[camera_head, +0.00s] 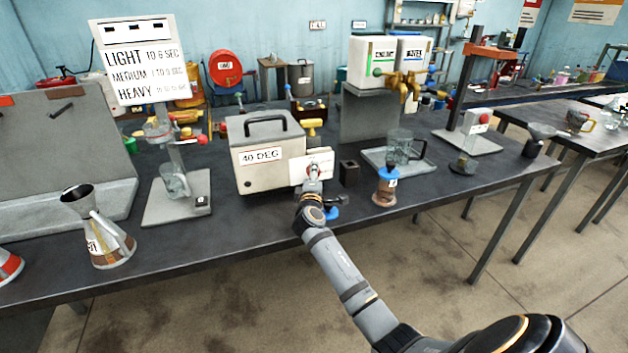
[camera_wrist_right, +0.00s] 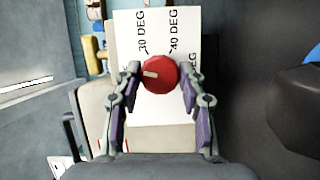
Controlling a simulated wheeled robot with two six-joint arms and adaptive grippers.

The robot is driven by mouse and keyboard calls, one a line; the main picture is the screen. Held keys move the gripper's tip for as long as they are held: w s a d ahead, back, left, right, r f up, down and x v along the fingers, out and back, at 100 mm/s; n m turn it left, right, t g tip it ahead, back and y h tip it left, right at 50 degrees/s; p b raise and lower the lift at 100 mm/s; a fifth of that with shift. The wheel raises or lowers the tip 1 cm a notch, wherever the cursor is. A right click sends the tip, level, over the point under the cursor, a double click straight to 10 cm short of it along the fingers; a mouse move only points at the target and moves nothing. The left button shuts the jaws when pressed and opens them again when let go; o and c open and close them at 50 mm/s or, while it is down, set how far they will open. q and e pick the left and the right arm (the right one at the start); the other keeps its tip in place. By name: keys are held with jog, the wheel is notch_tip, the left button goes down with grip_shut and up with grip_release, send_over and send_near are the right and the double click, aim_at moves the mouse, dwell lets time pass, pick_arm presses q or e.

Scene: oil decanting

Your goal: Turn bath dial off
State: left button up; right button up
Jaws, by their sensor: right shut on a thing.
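The bath (camera_head: 262,160) is a pale box with a black handle and a "40 DEG" label, standing mid-table in the head view. Its white dial plate (camera_head: 326,162) is on the right of its front. In the right wrist view the plate (camera_wrist_right: 184,105) shows "30 DEG" and "40 DEG" at the top. The round red dial (camera_wrist_right: 160,76) has a pale pointer mark toward the left, below the "30 DEG" print. My right gripper (camera_wrist_right: 160,70) has its fingers on both sides of the dial, shut on it. It also shows at the plate in the head view (camera_head: 313,180). My left gripper is out of view.
A small dark block (camera_head: 349,174) and an amber bottle with a blue top (camera_head: 385,188) stand right of the dial. A glass jug (camera_head: 401,147) on a tray is behind them. A stand (camera_head: 176,210) is to the left.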

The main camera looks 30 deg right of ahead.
jog(key=shift+f+n+b, duration=0.1)
jog(key=shift+n+b, duration=0.25)
jog(key=shift+n, duration=0.25)
jog(key=o, duration=1.1)
jog(key=shift+o, duration=0.2)
jog(key=shift+s+a, duration=0.15)
jog(key=v, duration=1.1)
jog(key=shift+s+a+f, duration=0.2)
jog(key=shift+s+f, duration=0.05)
jog(key=shift+s, duration=0.05)
